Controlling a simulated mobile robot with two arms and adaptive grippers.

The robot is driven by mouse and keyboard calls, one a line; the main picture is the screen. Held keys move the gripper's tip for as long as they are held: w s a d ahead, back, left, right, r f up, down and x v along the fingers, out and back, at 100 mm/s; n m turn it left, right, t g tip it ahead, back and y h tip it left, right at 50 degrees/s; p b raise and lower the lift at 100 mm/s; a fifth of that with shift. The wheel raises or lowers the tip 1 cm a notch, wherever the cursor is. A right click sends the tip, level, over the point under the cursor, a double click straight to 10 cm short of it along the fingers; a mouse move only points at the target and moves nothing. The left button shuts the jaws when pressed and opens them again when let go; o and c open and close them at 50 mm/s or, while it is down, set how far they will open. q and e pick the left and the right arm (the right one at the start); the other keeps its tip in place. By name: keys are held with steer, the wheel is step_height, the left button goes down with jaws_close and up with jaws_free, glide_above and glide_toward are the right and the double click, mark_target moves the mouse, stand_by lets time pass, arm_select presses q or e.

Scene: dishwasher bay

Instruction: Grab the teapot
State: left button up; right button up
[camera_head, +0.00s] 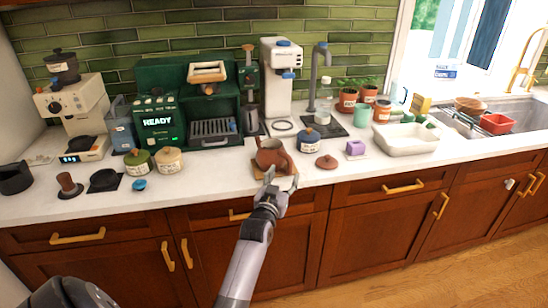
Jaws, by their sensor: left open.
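The teapot (273,154) is reddish brown and stands on a small wooden board (288,183) near the front edge of the white counter. A round brown lid (326,162) lies on the counter to its right. My left gripper (271,177) is at the counter's front edge, just in front of the teapot. Its fingers are open and overlap the teapot's lower part in the picture. I cannot tell whether they touch it. My right gripper is not in view.
A green coffee machine (158,121) and a white appliance (279,85) stand behind. A blue-lidded jar (308,140) and a purple block (355,148) are to the right. A white basin (404,139) sits farther right. Drawer handles (403,187) stick out below the counter.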

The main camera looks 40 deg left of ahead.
mark_target(273, 155)
arm_select(q)
steer(key=x, duration=0.4)
steer(key=shift+w+a+p, duration=0.2)
steer(key=shift+a+p, duration=0.1)
steer(key=shift+p, duration=0.05)
steer(key=shift+c, duration=0.5)
steer(key=shift+r, duration=0.1)
jaws_close()
